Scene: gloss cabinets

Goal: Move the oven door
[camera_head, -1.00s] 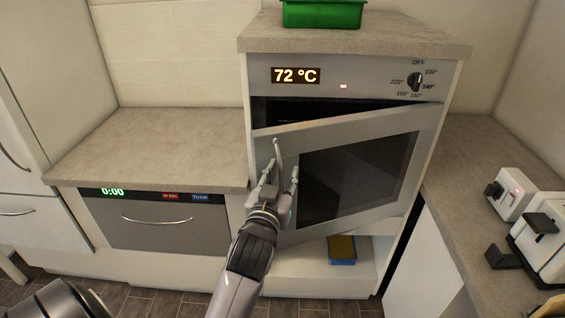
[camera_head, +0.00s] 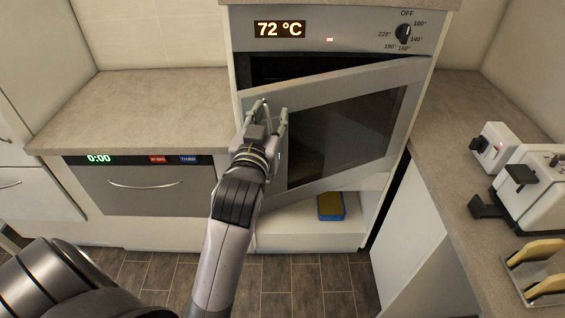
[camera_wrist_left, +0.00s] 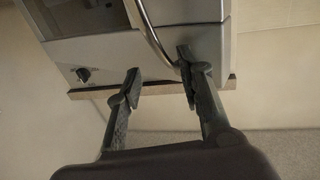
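The oven door (camera_head: 345,140) is a grey panel with a dark window. It stands partly open, its left edge swung out from the oven and a dark gap above it. A curved metal handle (camera_head: 266,110) runs along its left side and shows as a curved bar (camera_wrist_left: 153,33) in the left wrist view. My left gripper (camera_head: 264,119) is at the handle with its fingers apart. In the left wrist view my left gripper (camera_wrist_left: 160,72) is open, the handle's end close to the right finger. I cannot tell whether they touch. My right gripper is not in view.
A sponge (camera_head: 330,206) lies on the shelf below the oven. A worktop (camera_head: 135,100) and a closed drawer front (camera_head: 140,188) are at the left. A toaster (camera_head: 530,190) stands on the right counter. Tiled floor (camera_head: 300,280) is clear in front.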

